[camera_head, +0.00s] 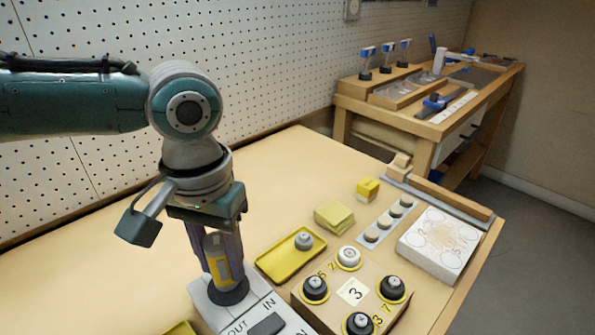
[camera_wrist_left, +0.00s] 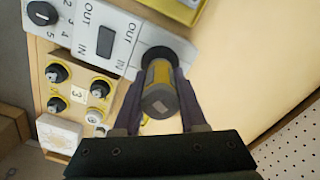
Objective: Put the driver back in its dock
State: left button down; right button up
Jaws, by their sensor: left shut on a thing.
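The driver (camera_head: 218,256) is yellow and grey and stands upright between the fingers of my left gripper (camera_head: 214,250). My left gripper is shut on it. In the left wrist view the driver (camera_wrist_left: 160,90) shows end-on between the two fingers (camera_wrist_left: 158,112). Its lower end meets a dark round collar (camera_head: 229,292) on a pale grey dock (camera_head: 205,306) marked OUT and IN. The dock (camera_wrist_left: 122,30) also shows in the left wrist view, with a dark switch on it. I cannot tell how deep the driver sits in the collar. My right gripper is not in view.
A wooden box with several knobs (camera_head: 328,301) stands right of the dock. A yellow tray (camera_head: 270,265) with one knob lies behind it. Yellow blocks (camera_head: 334,217), a strip of discs and a white block (camera_head: 438,244) are farther right. The table's left back is clear, before a pegboard wall.

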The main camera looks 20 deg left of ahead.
aim_at(215, 242)
pick_arm(q)
jog(key=shift+f+b, duration=0.45)
jog(key=shift+f, duration=0.7)
dwell(0.5)
jog(key=shift+f, duration=0.2)
dwell(0.9)
jog(key=shift+c, duration=0.7)
grip_release()
notch_tip(215, 242, up, 7)
jog(key=p, duration=0.8)
jog(key=shift+r+p, duration=0.1)
jog(key=shift+p, duration=0.25)
